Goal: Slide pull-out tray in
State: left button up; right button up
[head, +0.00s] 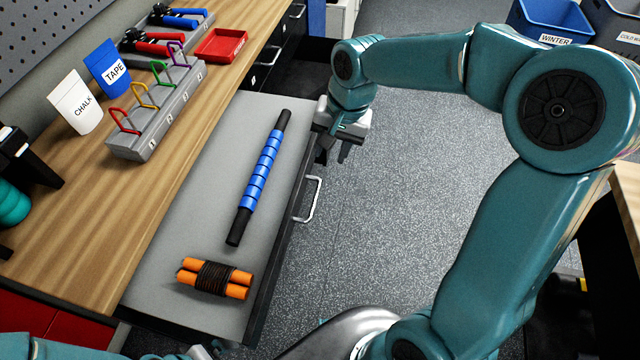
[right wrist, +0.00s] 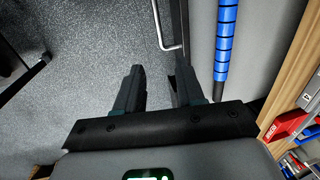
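The pull-out tray (head: 195,225) is a grey shelf with a dark front edge, standing out from under the wooden workbench. A silver bar handle (head: 315,200) is on its front, and it also shows in the right wrist view (right wrist: 167,28). A blue ribbed roller stick (head: 260,178) and an orange-handled jump rope (head: 213,278) lie on the tray. My right gripper (head: 335,150) is just outside the tray's front, near its far end. In the right wrist view its two fingers (right wrist: 157,85) are apart with nothing between them.
The workbench top (head: 120,215) holds a hook rack (head: 155,125), a red dish (head: 221,45), and chalk (head: 75,102) and tape (head: 107,66) pouches. Grey floor (head: 400,200) in front of the tray is clear.

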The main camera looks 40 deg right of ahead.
aim_at(317, 193)
jog(key=f, duration=0.4)
jog(key=w+a+f, duration=0.1)
jog(key=f, duration=0.4)
jog(key=a+f, duration=0.1)
jog(key=f, duration=0.4)
jog(key=shift+w+f, duration=0.1)
jog(key=shift+w, duration=0.3)
jog(key=shift+s+a, duration=0.15)
grip_shut()
